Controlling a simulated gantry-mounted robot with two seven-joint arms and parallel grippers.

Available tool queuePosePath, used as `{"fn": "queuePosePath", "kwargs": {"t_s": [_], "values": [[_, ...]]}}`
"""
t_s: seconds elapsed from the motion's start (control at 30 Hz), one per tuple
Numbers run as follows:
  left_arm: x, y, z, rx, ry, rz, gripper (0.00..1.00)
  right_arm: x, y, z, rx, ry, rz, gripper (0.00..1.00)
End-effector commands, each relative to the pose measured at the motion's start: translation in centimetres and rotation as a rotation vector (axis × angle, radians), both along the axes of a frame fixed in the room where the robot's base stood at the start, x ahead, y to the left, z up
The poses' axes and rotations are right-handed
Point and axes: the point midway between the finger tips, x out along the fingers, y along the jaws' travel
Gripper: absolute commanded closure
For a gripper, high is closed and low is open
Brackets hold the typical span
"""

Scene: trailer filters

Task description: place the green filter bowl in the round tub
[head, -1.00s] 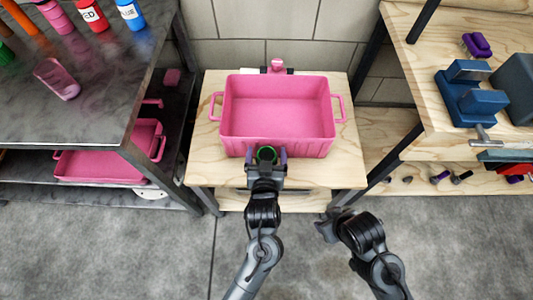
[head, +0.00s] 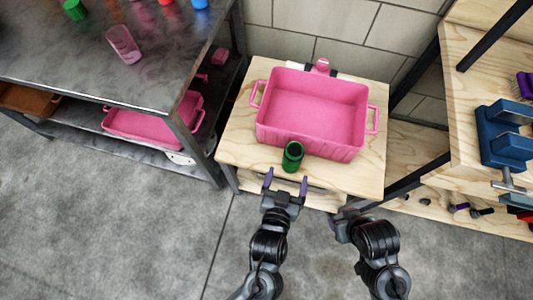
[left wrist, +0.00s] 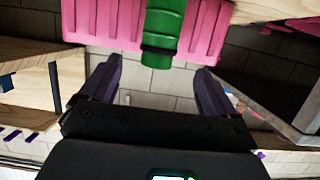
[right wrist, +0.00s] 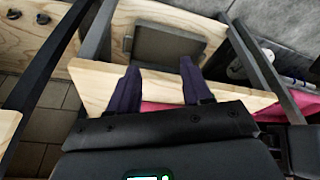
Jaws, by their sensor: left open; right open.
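The green filter bowl (head: 292,156) is a small dark-hollowed cylinder. It stands upright at the front of the wooden table, close to the near wall of a pink tub. It also shows in the left wrist view (left wrist: 162,32), beyond the fingers. The pink tub (head: 283,134) is rectangular with two side handles and looks empty. No round tub can be made out. My left gripper (head: 286,178) is open and empty, just on the near side of the bowl and apart from it. My right gripper (right wrist: 160,80) is open and empty, low in front of the table's right side.
The wooden table (head: 236,145) has bare strips around the tub. A dark metal bench (head: 150,70) stands left, with a pink cup (head: 124,43) on top and another pink tub (head: 150,124) below. A wooden bench with a blue vise (head: 500,135) stands right. The near floor is open.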

Motion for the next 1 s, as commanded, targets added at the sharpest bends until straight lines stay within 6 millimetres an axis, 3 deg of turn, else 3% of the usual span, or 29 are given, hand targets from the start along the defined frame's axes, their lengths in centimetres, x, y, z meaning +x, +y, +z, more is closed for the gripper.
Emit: {"fn": "queuePosePath", "kwargs": {"t_s": [0.13, 0.27, 0.47, 0.6, 0.7, 0.87, 1.0], "values": [[0.0, 1.6, -0.6, -0.006, 0.062, 0.0, 0.1, 0.0, 0.0, 0.1, 0.001, 0.0, -0.001, 0.51], [0.0, 5.3, -2.2, -0.013, 0.214, 0.001, 0.1, 0.0, 0.0, 0.1, 0.0, 0.0, -0.001, 0.51], [-2.8, 14.7, -4.4, 0.043, 0.525, 0.023, 0.1, 0.0, -0.1, 0.1, -0.004, 0.0, 0.001, 0.51], [-6.3, 21.2, -4.8, 0.129, 0.715, 0.068, 0.1, 0.0, -0.1, 0.0, -0.007, 0.0, 0.004, 0.51], [-8.6, 24.9, -4.6, 0.191, 0.818, 0.106, 0.1, 0.0, -0.2, 0.0, -0.007, 0.0, 0.005, 0.51], [-10.9, 28.0, -4.2, 0.25, 0.908, 0.147, 0.1, 0.0, -0.2, 0.0, -0.008, 0.001, 0.005, 0.27], [-11.4, 28.6, -4.2, 0.263, 0.926, 0.156, 0.1, 0.0, -0.2, 0.0, -0.007, 0.001, 0.005, 0.27]]}}
